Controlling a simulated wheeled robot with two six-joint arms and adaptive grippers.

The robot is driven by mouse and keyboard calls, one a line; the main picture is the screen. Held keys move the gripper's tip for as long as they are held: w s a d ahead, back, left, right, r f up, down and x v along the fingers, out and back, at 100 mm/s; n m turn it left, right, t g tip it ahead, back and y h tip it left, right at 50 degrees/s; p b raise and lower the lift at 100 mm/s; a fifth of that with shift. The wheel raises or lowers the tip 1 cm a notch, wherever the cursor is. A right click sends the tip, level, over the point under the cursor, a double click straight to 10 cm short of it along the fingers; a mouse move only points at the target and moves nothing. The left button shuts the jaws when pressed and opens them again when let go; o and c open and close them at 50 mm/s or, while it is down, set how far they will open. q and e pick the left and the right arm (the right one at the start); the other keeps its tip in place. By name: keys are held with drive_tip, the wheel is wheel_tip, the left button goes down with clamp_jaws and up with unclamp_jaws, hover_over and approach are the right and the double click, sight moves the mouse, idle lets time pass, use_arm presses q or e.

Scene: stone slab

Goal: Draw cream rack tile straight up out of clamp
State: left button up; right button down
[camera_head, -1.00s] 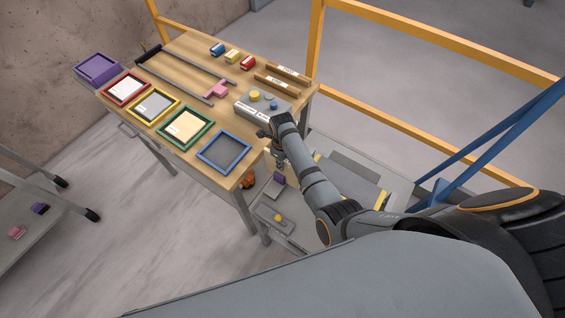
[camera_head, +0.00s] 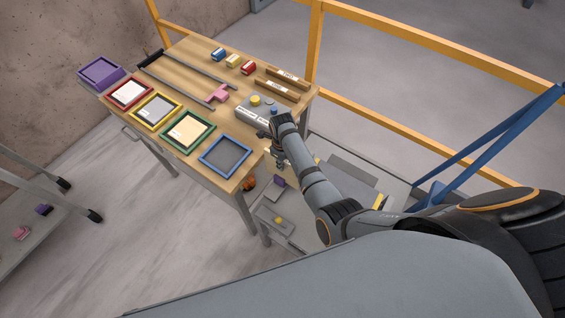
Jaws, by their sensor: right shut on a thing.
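My right gripper (camera_head: 277,155) points down beside the near right corner of the wooden table, with its arm coming in from the lower right. It is shut on a small pale piece, apparently the cream rack tile (camera_head: 289,158), mostly hidden by the gripper and wrist. I cannot make out the clamp's jaws there, nor whether the tile is still between them. My left gripper is not in view.
Yellow rails (camera_head: 430,35) run behind. A grey cart (camera_head: 30,215) stands at left.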

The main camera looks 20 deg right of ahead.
drive_tip(key=shift+r+p, duration=1.15)
drive_tip(key=shift+r, duration=0.1)
drive_tip(key=shift+r+p, duration=0.8)
drive_tip(key=shift+r, duration=0.25)
